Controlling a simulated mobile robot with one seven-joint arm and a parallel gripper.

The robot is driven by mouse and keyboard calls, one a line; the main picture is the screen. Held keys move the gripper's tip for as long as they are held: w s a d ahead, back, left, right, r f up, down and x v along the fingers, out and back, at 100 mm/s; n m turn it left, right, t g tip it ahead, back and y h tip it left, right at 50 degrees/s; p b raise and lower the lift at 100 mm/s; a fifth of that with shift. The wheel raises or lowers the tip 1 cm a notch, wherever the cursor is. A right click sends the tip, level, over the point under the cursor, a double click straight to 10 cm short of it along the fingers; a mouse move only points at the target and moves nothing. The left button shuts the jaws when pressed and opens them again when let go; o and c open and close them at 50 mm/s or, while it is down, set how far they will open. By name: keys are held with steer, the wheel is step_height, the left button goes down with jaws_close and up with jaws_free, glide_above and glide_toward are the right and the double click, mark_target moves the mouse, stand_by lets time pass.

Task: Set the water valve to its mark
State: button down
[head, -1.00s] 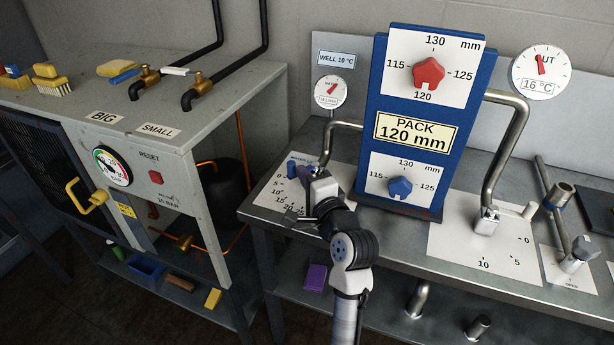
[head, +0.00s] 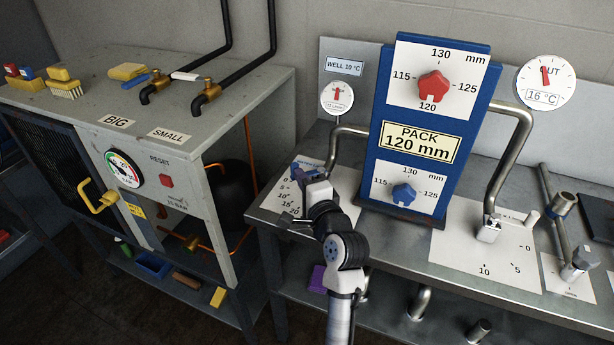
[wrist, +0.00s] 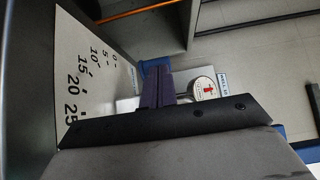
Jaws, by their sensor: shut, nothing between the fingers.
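The water valve's white scale plate (head: 343,187) lies on the left of the steel bench, with printed numbers from 0 to 25. The blue end of the valve handle (head: 298,170) shows beside the upper numbers, next to my gripper (head: 308,180). In the wrist view, my gripper's fingers (wrist: 156,88) are together and empty. A bit of blue (wrist: 150,65) shows just beyond them; I cannot tell if they touch it. The small round water gauge (head: 337,97) has its red needle pointing nearly straight up; its printed value is too small to read.
A blue panel (head: 379,165) with a red knob (head: 433,87) and a blue knob (head: 404,193) stands right of the valve. A bent steel pipe (head: 515,150) rises beyond it. A grey cabinet (head: 190,100) stands left, across a gap.

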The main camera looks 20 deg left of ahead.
steer(key=shift+w+a+r+p, duration=0.1)
steer(key=shift+w+a+p, duration=0.2)
steer(key=shift+a+p, duration=0.3)
steer(key=shift+w+a+r+p, duration=0.1)
steer(key=shift+w+a+p, duration=0.15)
steer(key=shift+a+p, duration=0.25)
steer(key=shift+p+x, duration=0.7)
steer(key=shift+x, duration=0.65)
steer(key=shift+w+f, duration=0.15)
